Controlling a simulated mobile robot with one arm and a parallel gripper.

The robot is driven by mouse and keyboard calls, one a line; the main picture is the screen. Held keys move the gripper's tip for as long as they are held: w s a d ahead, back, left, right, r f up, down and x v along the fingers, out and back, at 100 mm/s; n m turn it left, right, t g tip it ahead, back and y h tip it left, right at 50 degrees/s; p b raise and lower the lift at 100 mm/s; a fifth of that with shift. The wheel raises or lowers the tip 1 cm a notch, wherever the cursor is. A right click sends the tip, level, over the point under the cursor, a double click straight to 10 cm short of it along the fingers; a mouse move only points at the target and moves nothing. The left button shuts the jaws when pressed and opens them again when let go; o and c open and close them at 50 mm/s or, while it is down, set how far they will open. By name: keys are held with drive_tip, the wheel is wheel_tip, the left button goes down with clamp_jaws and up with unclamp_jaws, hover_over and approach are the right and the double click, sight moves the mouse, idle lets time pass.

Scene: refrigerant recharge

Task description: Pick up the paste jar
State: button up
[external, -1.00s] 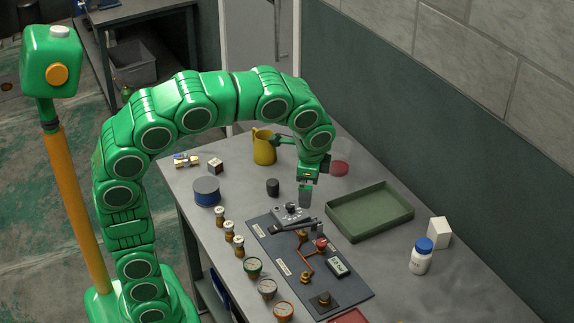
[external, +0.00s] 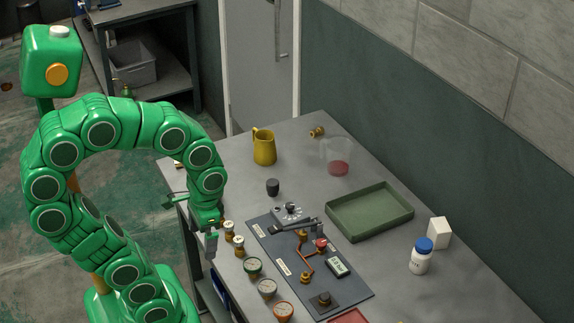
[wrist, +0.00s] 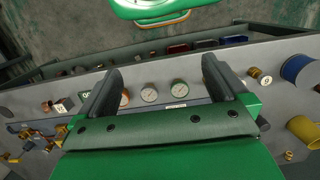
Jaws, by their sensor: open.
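No jar is clearly marked as paste. Candidates are the white jar with a blue lid (external: 421,257) at the right of the bench, the small dark pot (external: 272,187) near the middle, and the small amber jars (external: 239,246) along the front-left edge. My gripper (external: 210,243) is open and empty by the bench's left edge, beside the amber jars and far from the white jar. The wrist view shows the two parted fingers (wrist: 160,70) with nothing between them. One amber jar appears hidden behind my gripper. Small amber jars also show right of the fingers (wrist: 253,72).
Round gauges (external: 267,288) line the front edge beside a dark panel with copper fittings (external: 357,292). A green tray (external: 340,227), white box (external: 440,232), yellow jug (external: 264,148) and clear beaker (external: 338,155) stand on the bench. Bare bench lies between tray and beaker.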

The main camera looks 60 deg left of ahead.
drive_tip(key=shift+s+f, duration=0.15)
drive_tip(key=shift+s, duration=0.2)
drive_tip(key=shift+c, duration=0.8)
